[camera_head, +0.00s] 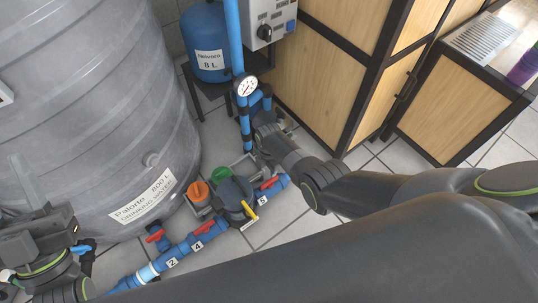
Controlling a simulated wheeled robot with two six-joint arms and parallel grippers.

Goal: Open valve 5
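Valve 5 is a red lever handle (269,183) on the blue pipe, just above the white label "5" (263,201). The lever looks roughly in line with the pipe. My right gripper (266,125) is behind and above valve 5, close to the vertical blue pipe, and apart from the lever. Its fingers are dark and partly hidden, so their opening is unclear. My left gripper (32,205) is at the far left, in front of the grey tank and far from valve 5. Its finger opening is also unclear.
Red valves 4 (204,227) and 2 (155,237) sit along the same pipe. A pump with an orange cap (198,191) and a yellow lever (249,211) stand beside valve 5. A gauge (246,86), blue tank (208,45), large grey tank (90,110) and wooden cabinet (318,75) surround it.

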